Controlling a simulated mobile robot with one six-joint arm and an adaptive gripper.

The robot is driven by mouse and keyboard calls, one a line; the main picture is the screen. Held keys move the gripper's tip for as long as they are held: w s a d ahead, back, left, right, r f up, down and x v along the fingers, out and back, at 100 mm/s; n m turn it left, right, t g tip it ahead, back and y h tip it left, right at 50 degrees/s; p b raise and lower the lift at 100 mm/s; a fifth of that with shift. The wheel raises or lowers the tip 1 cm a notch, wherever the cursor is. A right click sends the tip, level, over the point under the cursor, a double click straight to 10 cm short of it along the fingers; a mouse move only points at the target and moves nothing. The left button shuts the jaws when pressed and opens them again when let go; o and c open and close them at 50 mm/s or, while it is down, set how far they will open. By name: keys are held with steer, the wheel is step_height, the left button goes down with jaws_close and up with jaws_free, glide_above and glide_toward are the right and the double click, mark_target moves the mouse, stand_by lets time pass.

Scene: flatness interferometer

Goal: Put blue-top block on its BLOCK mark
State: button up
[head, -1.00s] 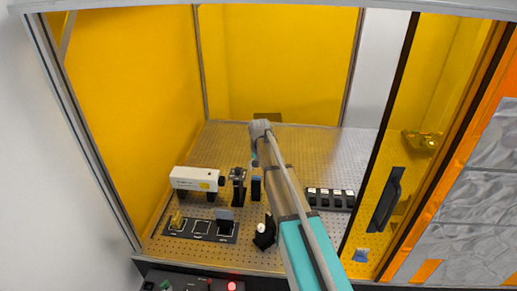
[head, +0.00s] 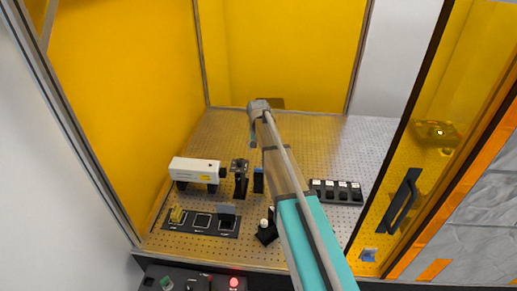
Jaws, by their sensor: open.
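A black plate (head: 190,231) with three marks lies at the front left of the perforated bench. Its marks' labels are too small to read. A yellow piece (head: 177,214) is on the left mark, the middle mark (head: 202,221) is bare, and a grey-blue piece (head: 227,211) stands on the right mark. A dark upright piece with a blue face (head: 258,181) stands beside my arm. I cannot tell for sure which piece is the blue-top block. My gripper (head: 253,142) hangs down from the wrist over the bench behind these pieces, small and partly hidden; it is open, with nothing visible in it.
A white instrument (head: 195,170) and a black mount (head: 240,177) stand behind the plate. A black angled piece with a white knob (head: 266,231) is near the front. A dark rack (head: 337,192) is right of my arm. An amber door (head: 410,160) bounds the right. The back bench is clear.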

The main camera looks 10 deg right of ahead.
mark_target(259, 168)
step_height(259, 168, down, 14)
steer(key=b, duration=1.3)
steer(key=shift+s+d+r+b, duration=0.1)
steer(key=shift+s+d+b, duration=0.05)
steer(key=shift+b, duration=0.25)
steer(key=c, duration=1.1)
steer(key=shift+r, duration=0.1)
steer(key=shift+r, duration=0.1)
steer(key=shift+r+p, duration=2.95)
steer(key=shift+p, duration=0.2)
